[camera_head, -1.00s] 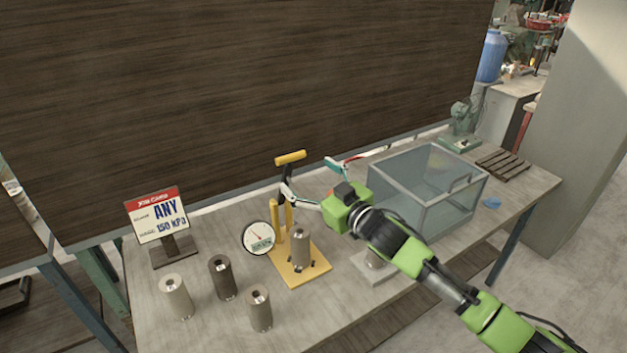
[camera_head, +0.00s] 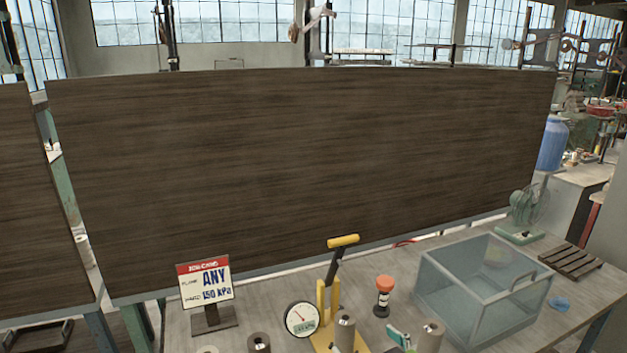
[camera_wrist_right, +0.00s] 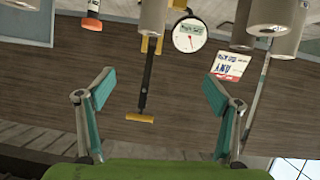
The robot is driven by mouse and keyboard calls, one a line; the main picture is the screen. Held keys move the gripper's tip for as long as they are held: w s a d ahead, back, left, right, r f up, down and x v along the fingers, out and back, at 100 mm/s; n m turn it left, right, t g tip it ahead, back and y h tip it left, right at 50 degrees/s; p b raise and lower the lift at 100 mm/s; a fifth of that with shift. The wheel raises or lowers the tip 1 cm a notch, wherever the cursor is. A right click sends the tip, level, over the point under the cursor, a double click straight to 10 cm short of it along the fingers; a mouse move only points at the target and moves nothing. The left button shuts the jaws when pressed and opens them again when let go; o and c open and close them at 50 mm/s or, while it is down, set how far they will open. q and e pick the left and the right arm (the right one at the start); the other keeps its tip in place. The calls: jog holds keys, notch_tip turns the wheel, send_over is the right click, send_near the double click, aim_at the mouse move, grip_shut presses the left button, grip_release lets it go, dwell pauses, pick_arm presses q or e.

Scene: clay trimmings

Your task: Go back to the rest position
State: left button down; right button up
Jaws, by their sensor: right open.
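My right gripper (camera_wrist_right: 158,84) shows in the right wrist view with its two teal-padded fingers spread wide and nothing between them. In the head view only a small teal piece of it (camera_head: 398,337) shows at the bottom edge, near the grey cylinders; the rest of the arm is out of the picture. The wrist picture looks upside down, with the pump's yellow handle (camera_wrist_right: 140,117) between the fingers but farther off. My left gripper is in neither current view.
On the bench stand a hand pump (camera_head: 330,300) with a gauge (camera_head: 302,319), a sign (camera_head: 204,284), a red-capped dark bottle (camera_head: 383,297), a clear box (camera_head: 450,290) and several cylinders, one (camera_head: 345,334) by the pump. A dark panel (camera_head: 300,160) rises behind.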

jog(key=s+d+f+m+g+h, duration=0.1)
jog(key=s+d+f+g, duration=0.25)
jog(key=s, duration=0.75)
jog(key=s+d+f+m+g+h, duration=0.1)
jog(key=s+d+f+g+h, duration=0.3)
jog(key=s, duration=0.7)
jog(key=s+f+m+g+y, duration=0.15)
jog(key=s+f, duration=0.35)
jog(key=s, duration=0.6)
notch_tip(320, 180, down, 33)
jog(key=s+n+g+b, duration=0.1)
jog(key=g+b, duration=0.1)
jog(key=b, duration=0.4)
jog(key=s+d+f+b, duration=0.3)
jog(key=s+f+b, duration=0.2)
jog(key=s+f, duration=1.2)
notch_tip(320, 180, down, 3)
jog(key=shift+s+d+f+g, duration=0.1)
jog(key=shift+s+d+g, duration=0.05)
jog(key=shift+g, duration=0.25)
